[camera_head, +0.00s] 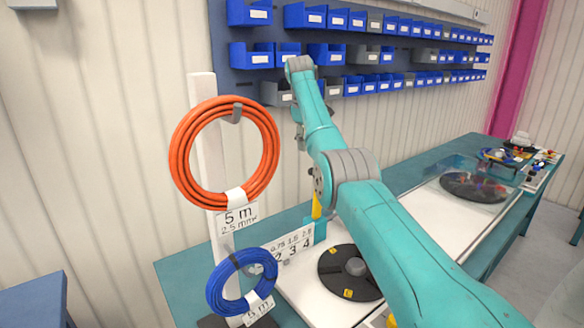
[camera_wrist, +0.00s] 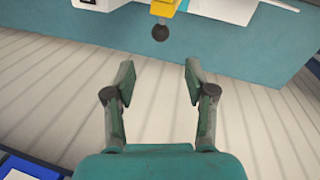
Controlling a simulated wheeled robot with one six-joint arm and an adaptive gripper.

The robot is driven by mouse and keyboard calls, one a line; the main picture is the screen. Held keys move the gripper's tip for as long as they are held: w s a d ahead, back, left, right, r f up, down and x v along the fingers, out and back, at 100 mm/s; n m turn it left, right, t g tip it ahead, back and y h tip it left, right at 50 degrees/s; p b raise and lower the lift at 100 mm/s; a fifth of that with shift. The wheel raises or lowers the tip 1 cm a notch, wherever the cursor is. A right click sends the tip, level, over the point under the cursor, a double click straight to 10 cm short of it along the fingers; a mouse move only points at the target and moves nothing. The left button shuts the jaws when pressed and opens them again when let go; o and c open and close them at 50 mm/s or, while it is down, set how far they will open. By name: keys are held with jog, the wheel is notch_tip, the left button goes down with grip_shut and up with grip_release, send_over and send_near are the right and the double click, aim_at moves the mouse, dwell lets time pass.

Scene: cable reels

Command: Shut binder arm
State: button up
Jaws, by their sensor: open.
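The binder arm seems to be the yellow part (camera_wrist: 163,7) with a dark round knob (camera_wrist: 160,32) at the top middle of the wrist view. In the head view a narrow yellow piece (camera_head: 316,207) shows beside my arm, partly hidden by it. My gripper (camera_wrist: 158,76) is open and empty. Its two fingers stand apart, with the knob beyond the gap between them, not touching. In the head view my arm reaches up toward the wall, and I cannot make out the fingers there.
An orange cable coil (camera_head: 181,150) hangs on a white post (camera_head: 203,92), with a blue coil (camera_head: 218,290) below. A black reel disc (camera_head: 337,284) lies on the white bench surface. Rows of blue bins (camera_head: 305,17) line the wall. A clear panel (camera_head: 450,175) covers another dark disc.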

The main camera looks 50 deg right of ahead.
jog(key=f, duration=0.3)
jog(key=d+f, duration=0.1)
jog(key=f, duration=0.3)
jog(key=d+f, duration=0.1)
jog(key=f, duration=0.2)
jog(key=shift+f, duration=0.25)
